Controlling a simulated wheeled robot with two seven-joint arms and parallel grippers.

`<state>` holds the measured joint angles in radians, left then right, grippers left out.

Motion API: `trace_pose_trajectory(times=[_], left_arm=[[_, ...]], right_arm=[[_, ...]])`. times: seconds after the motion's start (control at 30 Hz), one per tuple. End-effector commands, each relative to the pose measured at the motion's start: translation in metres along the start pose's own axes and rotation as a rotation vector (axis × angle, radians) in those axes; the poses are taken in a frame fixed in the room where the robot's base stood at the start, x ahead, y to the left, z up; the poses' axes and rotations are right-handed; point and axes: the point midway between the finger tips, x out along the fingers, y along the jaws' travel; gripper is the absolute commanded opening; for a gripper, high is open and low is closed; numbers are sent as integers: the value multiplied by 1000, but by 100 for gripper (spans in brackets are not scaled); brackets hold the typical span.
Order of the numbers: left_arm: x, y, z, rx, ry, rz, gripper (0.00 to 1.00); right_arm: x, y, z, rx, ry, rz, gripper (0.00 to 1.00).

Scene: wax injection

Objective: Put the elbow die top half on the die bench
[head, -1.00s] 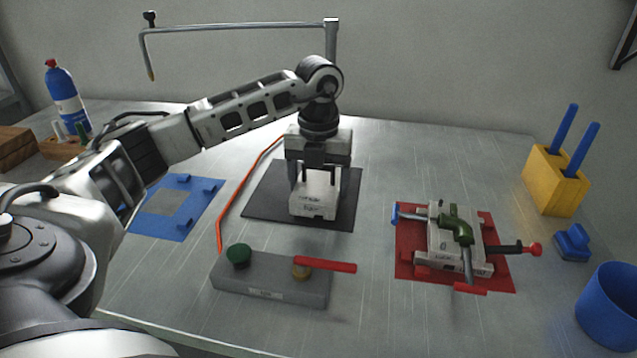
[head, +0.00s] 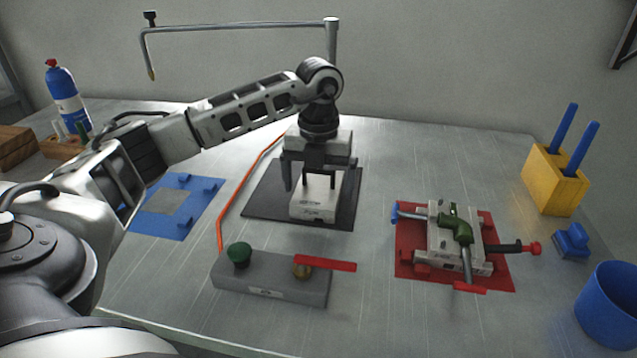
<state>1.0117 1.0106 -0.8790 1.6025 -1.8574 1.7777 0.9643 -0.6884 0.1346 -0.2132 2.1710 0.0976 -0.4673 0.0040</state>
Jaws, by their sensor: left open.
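A white-grey block with dark markings, which looks like the elbow die top half (head: 313,203), rests flat on a dark mat (head: 262,200), perhaps the die bench, in the middle of the table. My left gripper (head: 317,180) points down over the block from above. Its fingers are spread apart, one to either side of the block's upper end, with gaps visible. A similar light block (head: 440,257) sits on the red mat (head: 408,240) at right, with a green elbow-shaped piece (head: 457,228) on top. My right gripper is not in view.
A grey box (head: 270,282) with a green knob and red lever stands in front. A blue mat (head: 165,225) lies left. A yellow holder (head: 552,180), a blue clip (head: 571,243) and a blue cup (head: 608,305) are at right. A metal boom (head: 240,29) hangs behind my arm.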

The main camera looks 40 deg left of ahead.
Motion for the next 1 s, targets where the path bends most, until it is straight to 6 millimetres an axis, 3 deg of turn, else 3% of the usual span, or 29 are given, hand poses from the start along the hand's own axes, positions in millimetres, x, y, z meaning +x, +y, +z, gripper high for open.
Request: trace_pose_trajectory(times=[0.53,0.7,1.0], left_arm=[[-106,0,0,-1,-3,-3,96],[-116,0,0,0,-2,-2,96],[-116,0,0,0,-1,-1,96]], right_arm=[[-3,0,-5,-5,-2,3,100],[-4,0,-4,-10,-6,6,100],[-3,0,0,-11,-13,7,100]])
